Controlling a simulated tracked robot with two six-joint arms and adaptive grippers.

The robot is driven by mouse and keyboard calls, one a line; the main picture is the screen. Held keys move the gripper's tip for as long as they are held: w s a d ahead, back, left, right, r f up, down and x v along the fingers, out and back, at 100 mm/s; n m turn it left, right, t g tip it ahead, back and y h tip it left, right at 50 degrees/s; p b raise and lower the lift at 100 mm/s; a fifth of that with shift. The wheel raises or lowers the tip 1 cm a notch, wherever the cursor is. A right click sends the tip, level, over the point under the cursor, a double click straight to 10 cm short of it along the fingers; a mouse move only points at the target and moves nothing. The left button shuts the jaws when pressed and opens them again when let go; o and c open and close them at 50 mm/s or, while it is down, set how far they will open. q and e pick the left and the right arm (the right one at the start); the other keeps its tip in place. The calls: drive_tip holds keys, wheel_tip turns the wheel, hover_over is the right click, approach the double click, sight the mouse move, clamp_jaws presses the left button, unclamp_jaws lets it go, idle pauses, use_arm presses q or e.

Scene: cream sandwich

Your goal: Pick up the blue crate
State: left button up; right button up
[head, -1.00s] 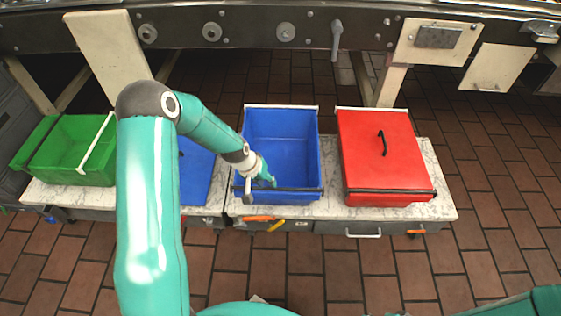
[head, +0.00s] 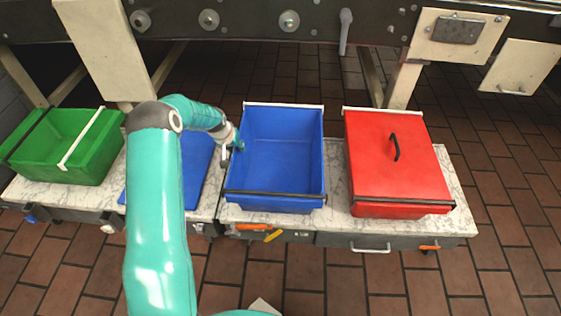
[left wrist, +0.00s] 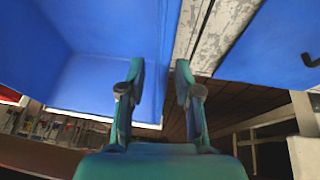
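The blue crate (head: 283,150) stands open and upright on the marble-topped counter, in the middle of the head view. Its inside looks empty. It also fills the upper left of the left wrist view (left wrist: 95,45). My left gripper (head: 233,148) is at the crate's left wall. In the left wrist view its two fingers (left wrist: 160,85) are apart, one on the crate's inner side and one over the marble, with the wall's edge between them. I cannot tell whether either finger touches the wall. My right gripper is not in view.
A blue lid (head: 196,165) lies left of the crate, partly behind my left arm. A green crate (head: 65,150) stands at the far left. A red lidded crate (head: 394,160) stands to the right, with a narrow marble strip (head: 335,180) between it and the blue crate.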

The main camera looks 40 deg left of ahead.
use_arm(q)
drive_tip(key=shift+w+b+x, duration=0.15)
drive_tip(key=shift+b+x, duration=0.25)
drive_tip(key=shift+x, duration=1.15)
drive_tip(key=shift+w+b+x, duration=0.15)
drive_tip(key=shift+b+x, duration=0.25)
drive_tip(key=shift+x, duration=1.2)
drive_tip(key=shift+a+r, duration=0.15)
drive_tip(key=shift+a, duration=0.05)
clamp_jaws()
drive_tip(key=shift+r, duration=0.15)
